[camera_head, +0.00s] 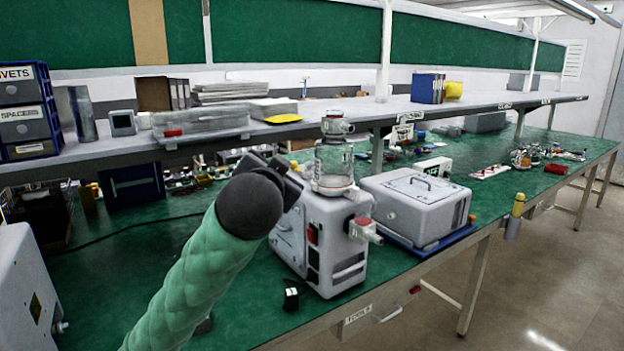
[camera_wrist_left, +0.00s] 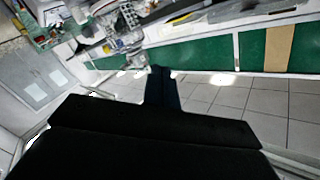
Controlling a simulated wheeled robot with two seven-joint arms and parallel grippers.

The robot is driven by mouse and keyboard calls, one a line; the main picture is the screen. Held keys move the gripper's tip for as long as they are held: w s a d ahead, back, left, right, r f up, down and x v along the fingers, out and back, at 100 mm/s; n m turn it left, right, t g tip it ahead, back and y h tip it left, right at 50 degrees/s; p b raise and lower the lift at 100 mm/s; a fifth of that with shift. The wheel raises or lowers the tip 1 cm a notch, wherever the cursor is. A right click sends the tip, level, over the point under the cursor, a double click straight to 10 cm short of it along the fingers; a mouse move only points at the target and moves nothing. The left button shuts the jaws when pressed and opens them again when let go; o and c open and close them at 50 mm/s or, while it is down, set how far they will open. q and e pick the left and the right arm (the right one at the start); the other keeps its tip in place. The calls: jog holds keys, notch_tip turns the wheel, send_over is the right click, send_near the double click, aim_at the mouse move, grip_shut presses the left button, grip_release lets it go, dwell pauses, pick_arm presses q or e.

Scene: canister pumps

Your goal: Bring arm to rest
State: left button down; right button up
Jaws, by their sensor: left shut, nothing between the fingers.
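My left arm, in a green padded sleeve, reaches in from the bottom of the head view, with its dark wrist (camera_head: 250,203) in front of the pump unit. The left gripper's fingers are mostly hidden behind the wrist there. In the left wrist view the left gripper (camera_wrist_left: 160,72) shows its dark fingers together, with nothing between them. The grey pump unit (camera_head: 335,250) stands on the green bench with a clear canister (camera_head: 333,165) upright on top. The arm hides part of the unit's left side. My right gripper is in neither view.
A closed grey case (camera_head: 415,205) sits on a blue base right of the pump. A small black object (camera_head: 291,297) lies near the bench's front edge. A grey-white box (camera_head: 25,290) stands at far left. A shelf (camera_head: 300,128) runs above the bench; floor is open at right.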

pick_arm(q)
jog(key=s+a+f+n+g+p, duration=0.1)
jog(key=s+a+f+g, duration=0.2)
jog(key=f, duration=0.9)
jog(key=s+a+f+n+g, duration=0.2)
jog(key=s+f, duration=0.3)
jog(key=f, duration=0.7)
jog(key=s+a+f+n+g+p, duration=0.1)
jog(key=s+a+f+g, duration=0.2)
jog(key=f, duration=0.9)
jog(key=s+f+g, duration=0.3)
jog(key=s+f, duration=0.8)
jog(key=s, duration=0.3)
jog(key=s+f+n+g+p, duration=0.1)
jog(key=s+f+g, duration=0.3)
jog(key=s+f, duration=0.7)
jog(key=s, duration=0.3)
jog(key=shift+d+f+n, duration=0.2)
jog(key=shift+d+n, duration=0.1)
jog(key=shift+d, duration=0.05)
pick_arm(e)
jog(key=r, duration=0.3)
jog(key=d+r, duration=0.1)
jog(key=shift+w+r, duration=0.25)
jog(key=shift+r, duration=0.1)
